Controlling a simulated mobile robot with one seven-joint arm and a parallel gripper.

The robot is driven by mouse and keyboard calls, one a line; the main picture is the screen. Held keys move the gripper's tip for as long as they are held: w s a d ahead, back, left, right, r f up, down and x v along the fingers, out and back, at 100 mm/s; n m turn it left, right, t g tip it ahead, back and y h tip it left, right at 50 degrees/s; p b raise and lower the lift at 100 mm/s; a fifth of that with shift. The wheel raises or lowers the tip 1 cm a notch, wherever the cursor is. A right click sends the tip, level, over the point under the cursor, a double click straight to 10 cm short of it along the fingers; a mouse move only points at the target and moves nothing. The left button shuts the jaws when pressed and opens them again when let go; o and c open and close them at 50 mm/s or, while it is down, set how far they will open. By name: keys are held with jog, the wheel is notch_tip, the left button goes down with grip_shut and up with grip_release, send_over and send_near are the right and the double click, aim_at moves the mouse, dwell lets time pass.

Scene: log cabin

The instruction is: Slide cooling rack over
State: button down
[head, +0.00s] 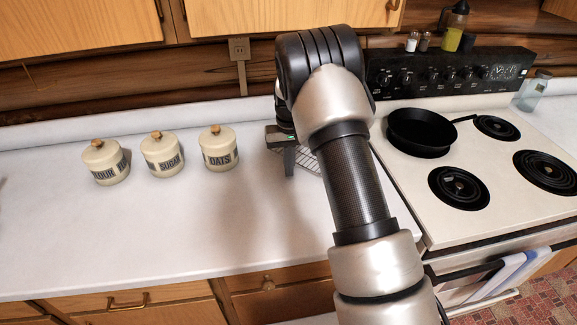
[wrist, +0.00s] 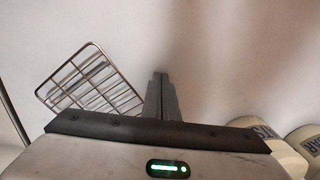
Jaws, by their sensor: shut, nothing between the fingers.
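The cooling rack (head: 308,160) is a small silver wire grid on the white counter, mostly hidden behind my arm in the head view. In the wrist view the cooling rack (wrist: 88,82) shows at the left, lying at an angle. My gripper (head: 289,172) points down over the counter just left of the rack. In the wrist view my gripper (wrist: 160,78) is shut and empty, with its fingers together beside the rack's edge. I cannot tell whether the fingers touch the rack or the counter.
Flour (head: 106,162), sugar (head: 162,153) and oats (head: 219,148) canisters stand left of my gripper. The stove (head: 470,150) is right of the counter, with a black pan (head: 421,133) on a back burner. The front left of the counter (head: 150,230) is clear.

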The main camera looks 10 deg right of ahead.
notch_tip(320, 180, up, 10)
jog(key=s+d+n, duration=0.2)
jog(key=d+n, duration=0.3)
jog(key=d, duration=0.5)
jog(key=s+d+n, duration=0.2)
jog(key=d+n, duration=0.4)
jog(key=d, duration=0.3)
jog(key=f, duration=0.9)
jog(key=shift+s+f, duration=0.1)
jog(key=shift+s, duration=0.1)
jog(key=shift+w+a+f+p, duration=0.25)
jog(key=shift+w+a, duration=0.2)
jog(key=shift+a, duration=0.2)
jog(key=shift+w+a+f+p, duration=0.1)
jog(key=shift+w+a+p, duration=0.15)
jog(key=shift+w+a, duration=0.5)
jog(key=shift+a, duration=0.25)
jog(key=w+a, duration=0.1)
jog(key=a, duration=0.1)
jog(key=w+a, duration=0.3)
jog(key=a, duration=0.1)
jog(key=shift+w+a+b, duration=0.1)
jog(key=shift+w+b, duration=0.05)
jog(key=shift+b, duration=0.15)
